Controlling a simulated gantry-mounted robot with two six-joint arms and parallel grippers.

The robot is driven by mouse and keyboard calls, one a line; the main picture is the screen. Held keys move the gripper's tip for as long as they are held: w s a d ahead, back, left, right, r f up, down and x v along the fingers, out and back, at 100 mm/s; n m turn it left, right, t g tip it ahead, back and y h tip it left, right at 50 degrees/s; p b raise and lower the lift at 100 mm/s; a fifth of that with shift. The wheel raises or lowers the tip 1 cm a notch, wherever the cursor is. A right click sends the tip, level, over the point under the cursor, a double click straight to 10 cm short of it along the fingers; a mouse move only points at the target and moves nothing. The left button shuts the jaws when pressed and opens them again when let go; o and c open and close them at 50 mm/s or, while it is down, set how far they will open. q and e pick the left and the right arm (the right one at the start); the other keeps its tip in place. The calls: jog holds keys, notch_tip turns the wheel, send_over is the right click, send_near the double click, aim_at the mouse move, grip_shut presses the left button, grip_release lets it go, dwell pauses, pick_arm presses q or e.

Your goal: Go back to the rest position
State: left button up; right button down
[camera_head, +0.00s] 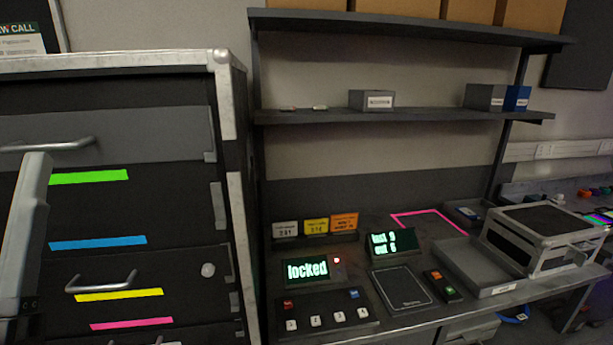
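Neither of my grippers shows in the head view. A pale grey, slanted link at the left edge looks like part of my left arm. It stands in front of a dark drawer cabinet (183,215) with metal edges, and its gripper end is out of the picture or cannot be made out. No part of my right arm shows. I cannot see whether either gripper holds anything.
Drawer handles (101,283) stick out on the left. A bench holds a "locked" display (307,269), a keypad (324,312), a grey tray (468,268) and a metal-framed case (545,235). Shelves (400,116) with small boxes hang above. Bench room is narrow.

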pick_arm(q)
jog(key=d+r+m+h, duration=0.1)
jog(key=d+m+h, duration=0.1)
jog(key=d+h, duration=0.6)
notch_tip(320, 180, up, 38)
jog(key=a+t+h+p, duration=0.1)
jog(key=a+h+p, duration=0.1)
jog(key=p, duration=3.5)
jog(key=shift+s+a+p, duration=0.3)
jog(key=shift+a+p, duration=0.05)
jog(key=shift+p, duration=0.05)
